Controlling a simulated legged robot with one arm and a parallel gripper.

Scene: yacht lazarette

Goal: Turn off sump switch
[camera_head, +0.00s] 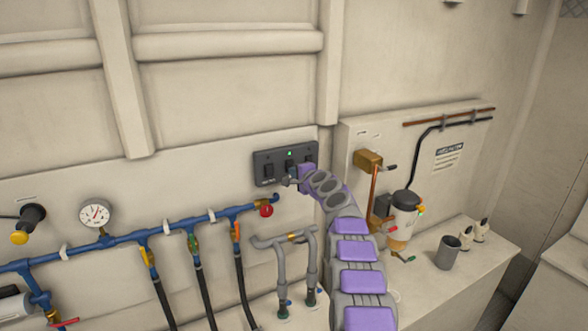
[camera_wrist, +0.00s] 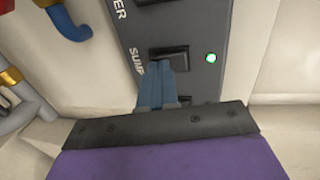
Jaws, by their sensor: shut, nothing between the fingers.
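A dark switch panel (camera_head: 270,158) with several rocker switches is fixed to the wall in the head view. A green light (camera_head: 290,153) is lit on it. In the wrist view the panel (camera_wrist: 215,20) fills the upper middle, with a black rocker (camera_wrist: 169,53) beside lettering that reads "SUM", partly covered. The lit green light (camera_wrist: 211,58) is right of that rocker. My gripper (camera_wrist: 167,65) is shut and empty, its blue-grey fingertips at the lower edge of this rocker. Whether they touch it I cannot tell. In the head view my gripper (camera_head: 288,182) is at the panel's lower middle.
A blue pipe (camera_head: 185,224) with hanging hoses and a red knob (camera_head: 266,211) runs below and left of the panel. A gauge (camera_head: 96,213) is further left. A filter unit (camera_head: 402,216) and a grey cup (camera_head: 448,252) stand at right.

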